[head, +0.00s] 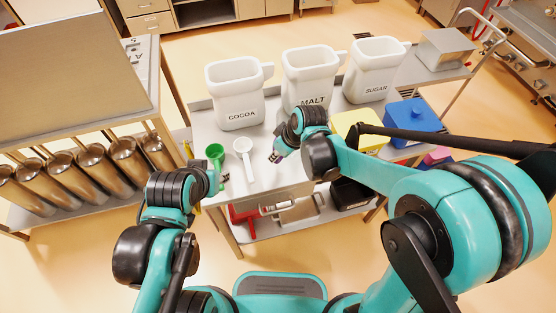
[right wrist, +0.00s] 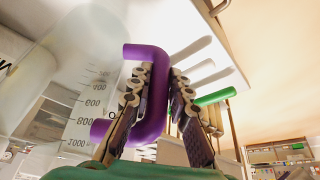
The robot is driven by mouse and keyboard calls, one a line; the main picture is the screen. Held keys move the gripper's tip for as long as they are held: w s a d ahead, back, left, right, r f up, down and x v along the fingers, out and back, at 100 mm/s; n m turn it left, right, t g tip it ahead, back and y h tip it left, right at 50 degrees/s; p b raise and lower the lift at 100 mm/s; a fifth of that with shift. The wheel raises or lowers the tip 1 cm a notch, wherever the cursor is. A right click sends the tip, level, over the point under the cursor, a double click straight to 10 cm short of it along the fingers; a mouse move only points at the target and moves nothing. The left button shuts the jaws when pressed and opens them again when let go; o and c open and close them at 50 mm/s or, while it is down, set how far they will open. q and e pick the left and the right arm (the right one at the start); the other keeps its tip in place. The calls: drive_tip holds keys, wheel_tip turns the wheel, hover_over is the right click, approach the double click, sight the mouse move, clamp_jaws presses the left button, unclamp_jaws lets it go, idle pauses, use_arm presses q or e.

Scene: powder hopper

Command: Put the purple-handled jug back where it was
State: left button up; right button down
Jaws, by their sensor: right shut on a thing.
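The purple handle (right wrist: 158,85) of the clear jug (right wrist: 88,85) runs between the fingers of my right gripper (right wrist: 161,72) in the right wrist view. That gripper is shut on the handle, and the jug's graduated body is to the left. In the head view my right gripper (head: 276,157) is over the steel cart top, in front of the MALT bin. I cannot make out the jug there, and my arm covers part of that area. My left gripper (head: 223,180) is near the cart's left front corner, beside a green scoop (head: 215,152); its finger opening is unclear.
A white scoop (head: 244,146) lies between the grippers. White bins COCOA (head: 238,95), MALT (head: 310,78) and SUGAR (head: 374,72) stand along the back of the cart. Yellow (head: 358,125) and blue (head: 408,118) boxes are to the right. A steel table (head: 150,80) stands left.

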sight(279, 159)
drive_tip(key=shift+f+b, duration=0.5)
drive_tip(key=shift+f, duration=1.4)
drive_tip(key=c, duration=1.4)
unclamp_jaws()
